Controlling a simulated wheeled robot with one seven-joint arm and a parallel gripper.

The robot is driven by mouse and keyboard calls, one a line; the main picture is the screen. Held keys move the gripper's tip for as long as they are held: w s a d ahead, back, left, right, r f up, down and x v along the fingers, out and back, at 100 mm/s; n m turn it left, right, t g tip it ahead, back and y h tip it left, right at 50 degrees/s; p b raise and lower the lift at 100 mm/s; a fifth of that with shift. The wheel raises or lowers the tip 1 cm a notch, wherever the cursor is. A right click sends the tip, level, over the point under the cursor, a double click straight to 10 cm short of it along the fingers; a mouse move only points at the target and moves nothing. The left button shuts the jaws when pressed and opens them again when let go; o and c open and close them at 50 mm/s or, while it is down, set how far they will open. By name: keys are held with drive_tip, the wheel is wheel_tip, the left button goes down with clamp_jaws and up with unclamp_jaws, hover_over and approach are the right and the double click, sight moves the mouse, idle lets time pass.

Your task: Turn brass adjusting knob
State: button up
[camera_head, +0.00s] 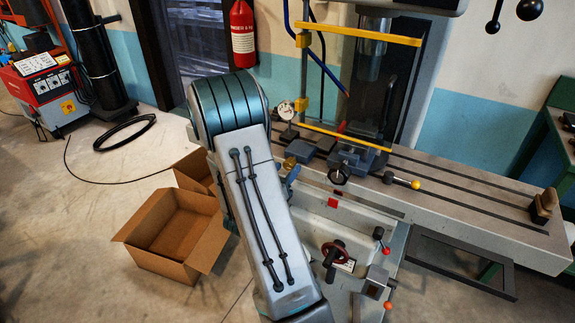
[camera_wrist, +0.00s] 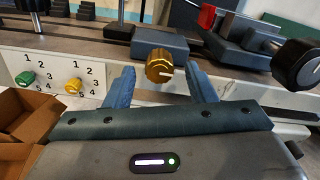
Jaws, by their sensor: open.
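The brass knob (camera_wrist: 159,65) is a ribbed gold-coloured knob with a pale pointer line on its face, pointing right and slightly down. It sits on the front of a dark block on the machine table. My gripper (camera_wrist: 159,72) is open, with one blue finger left of the knob and one right of it. A gap shows between the knob and each finger. How far the fingertips reach along the knob is hard to tell. In the head view my arm hides most of the gripper, and only a bit of blue finger shows beside the machine.
A green knob (camera_wrist: 26,78) and a yellow knob (camera_wrist: 74,85) with numbered dials sit on the pale panel to the left. A large black knob (camera_wrist: 298,65) is close on the right. Open cardboard boxes (camera_head: 180,232) stand on the floor left of my arm.

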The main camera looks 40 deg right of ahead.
drive_tip(key=shift+x, duration=1)
drive_tip(key=c, duration=1)
drive_tip(key=shift+n+p, duration=0.3)
drive_tip(key=shift+n, duration=0.1)
